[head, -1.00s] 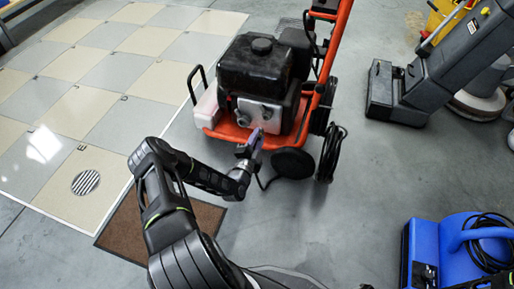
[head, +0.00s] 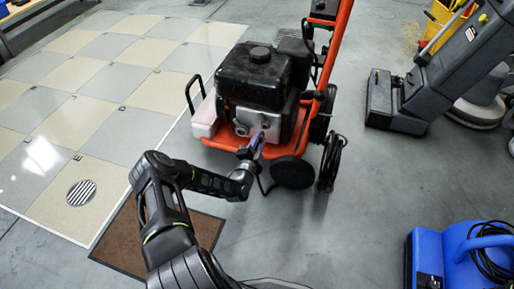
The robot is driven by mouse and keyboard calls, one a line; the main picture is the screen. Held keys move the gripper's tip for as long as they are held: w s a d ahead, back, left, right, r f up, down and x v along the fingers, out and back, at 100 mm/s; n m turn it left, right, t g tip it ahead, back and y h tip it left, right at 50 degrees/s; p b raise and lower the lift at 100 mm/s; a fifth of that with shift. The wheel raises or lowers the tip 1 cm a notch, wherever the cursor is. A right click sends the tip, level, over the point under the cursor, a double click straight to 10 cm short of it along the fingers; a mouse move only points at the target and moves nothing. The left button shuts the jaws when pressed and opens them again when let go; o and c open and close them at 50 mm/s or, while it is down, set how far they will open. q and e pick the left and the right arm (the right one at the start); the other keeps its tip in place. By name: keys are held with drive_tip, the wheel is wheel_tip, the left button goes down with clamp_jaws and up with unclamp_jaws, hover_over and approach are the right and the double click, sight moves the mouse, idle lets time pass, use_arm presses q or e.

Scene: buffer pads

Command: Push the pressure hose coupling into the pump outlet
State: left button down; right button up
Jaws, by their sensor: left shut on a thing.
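The pump is a silver block (head: 270,120) low on the front of a black engine (head: 253,75) on an orange wheeled frame (head: 225,140). A round fitting that looks like its outlet (head: 265,123) faces me. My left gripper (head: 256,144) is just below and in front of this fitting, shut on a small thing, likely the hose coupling. The coupling is mostly hidden by the fingers, and I cannot tell whether it touches the outlet. A black hose hangs below the gripper. My right gripper is not in view.
The frame's black wheel (head: 293,172) and a coiled black hose (head: 331,163) are right of the gripper. A blue machine (head: 450,250) stands at the lower right, a grey floor machine (head: 425,95) at the upper right. A brown mat (head: 125,245) lies at the lower left.

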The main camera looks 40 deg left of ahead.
use_arm(q)
drive_tip(key=shift+b+x, duration=0.4)
drive_tip(key=shift+x, duration=0.45)
drive_tip(key=shift+w+a, duration=0.15)
drive_tip(key=shift+w, duration=0.2)
drive_tip(key=shift+w+a+b, duration=0.2)
drive_tip(key=shift+w+b, duration=0.35)
drive_tip(key=shift+w, duration=0.1)
idle(1.1)
drive_tip(key=c, duration=1.1)
unclamp_jaws()
